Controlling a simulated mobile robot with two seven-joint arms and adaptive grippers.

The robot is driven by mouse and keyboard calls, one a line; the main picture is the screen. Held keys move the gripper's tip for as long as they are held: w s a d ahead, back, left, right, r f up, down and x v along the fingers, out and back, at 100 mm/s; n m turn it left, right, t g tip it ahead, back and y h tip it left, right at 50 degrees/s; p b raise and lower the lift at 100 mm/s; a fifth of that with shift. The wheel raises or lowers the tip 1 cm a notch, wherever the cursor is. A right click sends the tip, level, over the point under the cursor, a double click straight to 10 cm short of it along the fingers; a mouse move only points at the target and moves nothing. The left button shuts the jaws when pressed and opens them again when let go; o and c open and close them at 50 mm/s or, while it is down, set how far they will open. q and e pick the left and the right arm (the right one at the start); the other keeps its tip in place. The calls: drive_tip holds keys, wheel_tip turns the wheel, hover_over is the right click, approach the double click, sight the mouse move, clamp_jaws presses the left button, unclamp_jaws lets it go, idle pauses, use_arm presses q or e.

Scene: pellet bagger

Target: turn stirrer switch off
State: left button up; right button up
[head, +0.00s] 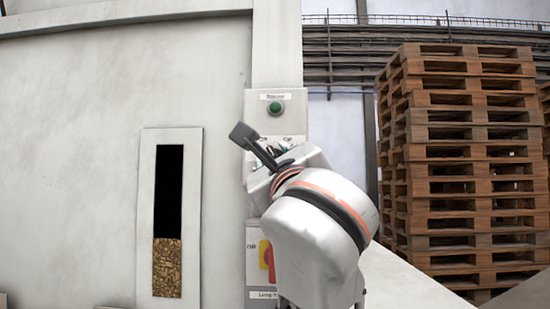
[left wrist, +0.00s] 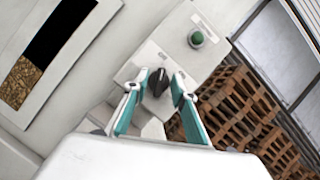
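The stirrer switch (left wrist: 157,82) appears to be the black rotary knob on the grey control box (left wrist: 158,45), below a green round lamp or button (left wrist: 196,39). In the left wrist view the knob lies between the fingertips of my left gripper (left wrist: 156,88). The fingers are apart; contact with the knob cannot be told. In the head view my left gripper (head: 262,146) is in front of the box, below the green lamp (head: 275,108), and its arm hides most of the knob's plate. My right gripper is not in view.
A red and yellow switch (head: 266,262) sits lower on the box, partly behind my arm. A sight window (head: 168,220) with pellets in its lower part is at left. Stacked wooden pallets (head: 465,160) stand at right.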

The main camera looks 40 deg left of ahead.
sight(272, 103)
use_arm(q)
wheel_tip(272, 103, up, 10)
drive_tip(key=shift+r, duration=0.1)
idle(0.6)
drive_tip(key=shift+f, duration=0.2)
